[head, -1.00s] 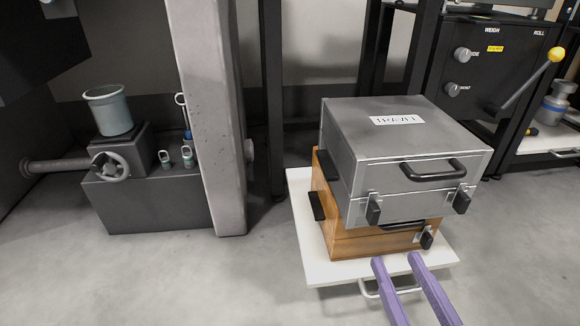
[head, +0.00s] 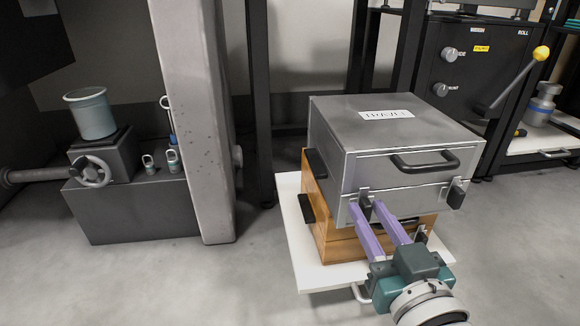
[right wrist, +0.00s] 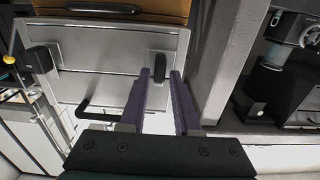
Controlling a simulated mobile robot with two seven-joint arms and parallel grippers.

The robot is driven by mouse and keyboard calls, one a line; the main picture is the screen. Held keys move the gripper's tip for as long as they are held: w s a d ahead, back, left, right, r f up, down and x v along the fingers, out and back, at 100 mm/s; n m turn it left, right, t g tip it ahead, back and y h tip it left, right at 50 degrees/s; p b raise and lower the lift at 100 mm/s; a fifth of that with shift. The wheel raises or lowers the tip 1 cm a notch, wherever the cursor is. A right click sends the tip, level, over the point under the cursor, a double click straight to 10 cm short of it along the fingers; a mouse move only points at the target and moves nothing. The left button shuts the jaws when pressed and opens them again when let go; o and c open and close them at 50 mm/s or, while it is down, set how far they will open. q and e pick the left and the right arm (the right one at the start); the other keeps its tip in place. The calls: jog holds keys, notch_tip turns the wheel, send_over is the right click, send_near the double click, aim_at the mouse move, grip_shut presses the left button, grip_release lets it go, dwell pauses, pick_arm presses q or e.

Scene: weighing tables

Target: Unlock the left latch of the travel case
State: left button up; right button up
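The travel case (head: 395,135) is a grey metal box with a label on its lid, a black front handle (head: 425,162) and two front latches. Its left latch (head: 365,207), a dark tab, shows at the left of the front face. It also shows in the right wrist view (right wrist: 159,65), where the case appears upside down. My right gripper (head: 366,203) is open, its purple fingers reaching up to the latch with one tip on either side. I cannot tell whether they touch it. The right latch (head: 455,192) is clear of the gripper. My left gripper is out of view.
The case sits on a wooden case (head: 320,215) on a white board (head: 290,205). A grey post (head: 195,120) stands to the left. A black panel with knobs and a yellow-tipped lever (head: 541,53) stands behind right.

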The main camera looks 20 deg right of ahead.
grip_shut()
dwell(0.3)
